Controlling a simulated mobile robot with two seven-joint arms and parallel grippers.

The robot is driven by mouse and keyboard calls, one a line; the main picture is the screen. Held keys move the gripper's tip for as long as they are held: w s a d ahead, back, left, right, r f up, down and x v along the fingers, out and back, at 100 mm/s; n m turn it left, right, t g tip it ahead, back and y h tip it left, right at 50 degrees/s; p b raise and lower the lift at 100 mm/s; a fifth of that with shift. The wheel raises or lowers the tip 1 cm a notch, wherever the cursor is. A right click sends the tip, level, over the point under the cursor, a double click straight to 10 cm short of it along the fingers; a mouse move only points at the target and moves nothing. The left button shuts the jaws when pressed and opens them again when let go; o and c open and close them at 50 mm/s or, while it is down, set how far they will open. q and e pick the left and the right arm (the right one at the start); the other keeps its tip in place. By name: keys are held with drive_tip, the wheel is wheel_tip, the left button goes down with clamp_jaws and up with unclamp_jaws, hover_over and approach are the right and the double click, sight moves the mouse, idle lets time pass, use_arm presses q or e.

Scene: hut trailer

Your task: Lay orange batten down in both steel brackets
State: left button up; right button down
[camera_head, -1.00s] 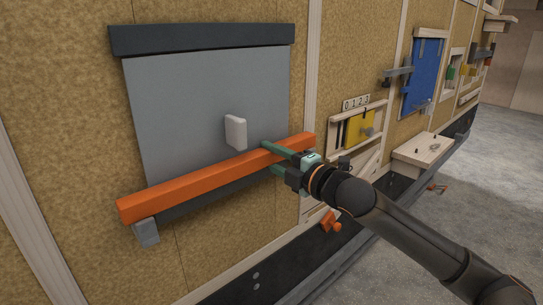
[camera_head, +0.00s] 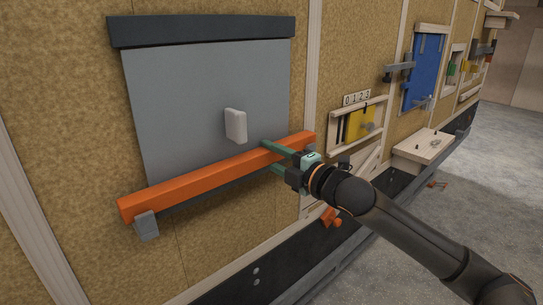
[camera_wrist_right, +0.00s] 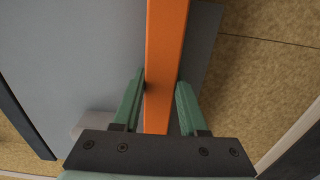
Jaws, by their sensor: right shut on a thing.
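The orange batten (camera_head: 215,179) lies slantwise in the head view across the lower part of the grey panel, its left end nearer me. One steel bracket (camera_head: 147,225) shows under its left end. The bracket's front lip overlaps the batten's lower front edge. In the right wrist view the batten (camera_wrist_right: 166,60) runs between both fingers. My left gripper is not in view.
The grey panel (camera_head: 205,100) with a pale handle (camera_head: 235,126) stands behind the batten, under a dark top rail (camera_head: 203,34). A wooden shelf (camera_head: 424,147), a yellow panel (camera_head: 358,126) and a blue panel (camera_head: 424,75) are further right along the wall.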

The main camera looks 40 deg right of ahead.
drive_tip(key=shift+f+b, duration=0.5)
drive_tip(key=shift+f, duration=0.3)
unclamp_jaws()
idle(0.5)
drive_tip(key=shift+s+f, duration=0.1)
drive_tip(key=shift+s, duration=0.05)
drive_tip(key=shift+s, duration=0.65)
drive_tip(key=shift+s+d+f, duration=0.1)
drive_tip(key=shift+s+f, duration=0.05)
drive_tip(key=shift+s, duration=0.55)
drive_tip(key=shift+s, duration=0.1)
